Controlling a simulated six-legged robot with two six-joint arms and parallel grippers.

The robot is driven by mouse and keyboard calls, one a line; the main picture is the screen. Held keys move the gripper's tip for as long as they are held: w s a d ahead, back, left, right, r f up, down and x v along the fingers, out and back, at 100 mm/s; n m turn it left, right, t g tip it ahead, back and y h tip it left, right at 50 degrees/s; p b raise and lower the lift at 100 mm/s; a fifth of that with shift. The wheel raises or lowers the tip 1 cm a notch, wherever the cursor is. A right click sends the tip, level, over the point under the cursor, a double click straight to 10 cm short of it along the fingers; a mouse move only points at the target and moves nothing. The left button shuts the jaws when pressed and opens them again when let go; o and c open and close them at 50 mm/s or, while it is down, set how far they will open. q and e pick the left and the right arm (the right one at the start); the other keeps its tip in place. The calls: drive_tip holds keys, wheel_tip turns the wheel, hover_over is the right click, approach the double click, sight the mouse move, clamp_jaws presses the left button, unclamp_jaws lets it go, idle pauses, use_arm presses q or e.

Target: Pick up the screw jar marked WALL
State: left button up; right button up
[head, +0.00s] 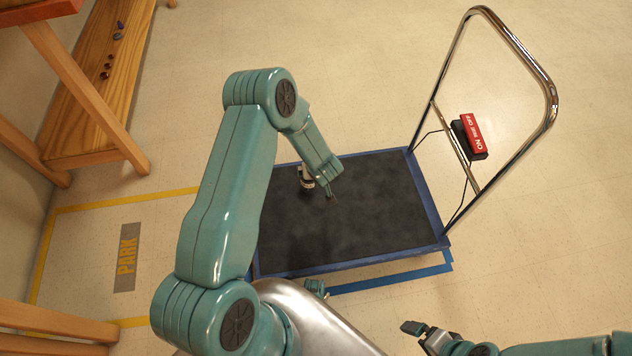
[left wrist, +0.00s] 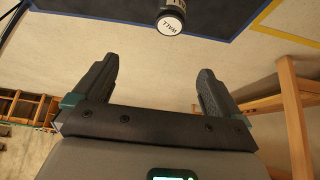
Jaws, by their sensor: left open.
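The screw jar (left wrist: 172,20) shows at the top of the left wrist view, with WALL on its white, dark-rimmed end.
The cart has a chrome handle (head: 553,95) with a red ON/OFF switch box (head: 471,137) on it. A wooden bench (head: 95,90) with small items on its lower shelf stands at the upper left. A yellow-outlined floor area has a PARK sign (head: 127,257). Open floor surrounds the cart.

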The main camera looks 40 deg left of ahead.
use_arm(q)
drive_tip(key=s+b+x, duration=0.1)
drive_tip(key=b+x, duration=0.2)
drive_tip(key=x, duration=0.3)
drive_tip(key=s+f+b+x, duration=0.1)
drive_tip(key=b+x, duration=0.2)
drive_tip(key=x, duration=0.2)
drive_tip(key=s+d+f+b+x, duration=0.1)
drive_tip(key=b+x, duration=0.2)
drive_tip(key=x, duration=0.3)
drive_tip(key=shift+a+f+b, duration=0.1)
drive_tip(key=shift+f+b, duration=0.1)
drive_tip(key=shift+b, duration=0.2)
drive_tip(key=b+x, duration=0.3)
drive_tip(key=x, duration=0.2)
drive_tip(key=shift+f, duration=0.1)
use_arm(e)
wheel_tip(320, 180, down, 13)
drive_tip(key=w+d, duration=0.1)
drive_tip(key=shift+w+d+f+m+t, duration=0.2)
drive_tip(key=shift+m+t, duration=0.1)
drive_tip(key=shift+m, duration=0.1)
use_arm(q)
drive_tip(key=shift+a, duration=0.1)
drive_tip(key=c, duration=1.3)
